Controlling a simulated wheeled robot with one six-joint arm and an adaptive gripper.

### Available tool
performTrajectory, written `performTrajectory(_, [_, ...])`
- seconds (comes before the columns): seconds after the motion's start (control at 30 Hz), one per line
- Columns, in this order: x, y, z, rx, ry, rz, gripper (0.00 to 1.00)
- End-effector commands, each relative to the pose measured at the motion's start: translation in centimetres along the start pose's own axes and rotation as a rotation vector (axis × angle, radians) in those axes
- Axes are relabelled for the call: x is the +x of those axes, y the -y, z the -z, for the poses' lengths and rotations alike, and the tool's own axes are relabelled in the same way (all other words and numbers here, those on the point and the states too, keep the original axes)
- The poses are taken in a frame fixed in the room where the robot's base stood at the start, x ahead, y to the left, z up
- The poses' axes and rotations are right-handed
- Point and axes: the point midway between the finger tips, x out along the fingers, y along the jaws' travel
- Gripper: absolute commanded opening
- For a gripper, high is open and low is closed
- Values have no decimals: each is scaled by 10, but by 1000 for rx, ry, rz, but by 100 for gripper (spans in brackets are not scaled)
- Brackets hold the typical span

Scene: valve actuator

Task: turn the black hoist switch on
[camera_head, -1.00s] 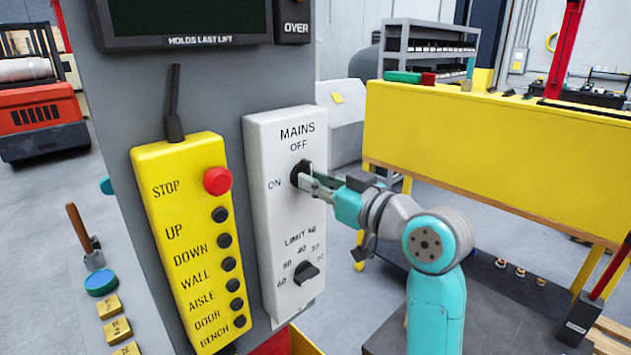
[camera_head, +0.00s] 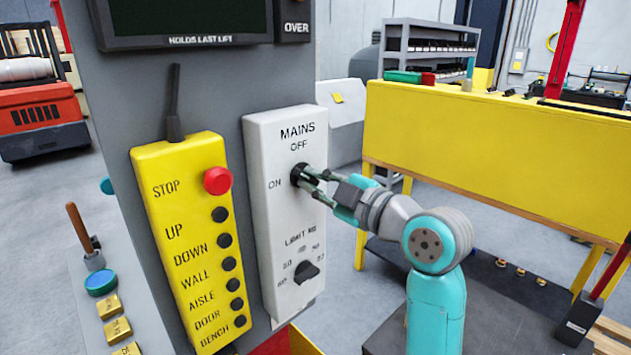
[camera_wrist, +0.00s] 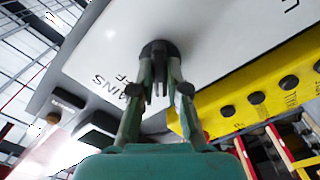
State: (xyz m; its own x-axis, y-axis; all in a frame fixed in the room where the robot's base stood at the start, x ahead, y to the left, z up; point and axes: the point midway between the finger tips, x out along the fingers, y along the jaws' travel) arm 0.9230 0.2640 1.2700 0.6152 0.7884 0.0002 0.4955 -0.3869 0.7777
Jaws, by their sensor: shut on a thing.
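The black hoist switch (camera_head: 299,174) is a round knob on the white box (camera_head: 287,215), under the words MAINS and OFF and to the right of ON. My gripper (camera_head: 314,181) reaches it from the right, its fingers shut on the knob. In the wrist view the two fingertips (camera_wrist: 159,76) sit on either side of the knob's grip (camera_wrist: 158,48). The fingers partly hide the knob, so I cannot tell exactly where it points. The wrist view is rolled, with the MAINS lettering at a slant.
A yellow push-button box (camera_head: 190,245) with a red stop button (camera_head: 217,181) is mounted to the left. A second black knob (camera_head: 306,271), the limit dial, is lower on the white box. A yellow bench (camera_head: 480,150) stands behind my arm at right.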

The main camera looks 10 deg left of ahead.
Motion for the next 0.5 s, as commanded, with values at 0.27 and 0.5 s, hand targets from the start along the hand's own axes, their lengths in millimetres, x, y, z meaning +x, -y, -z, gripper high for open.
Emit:
performTrajectory(0.27, [0,1,0,-254,0,1,0])
performTrajectory(0.5, [0,1,0,-431,0,1,0])
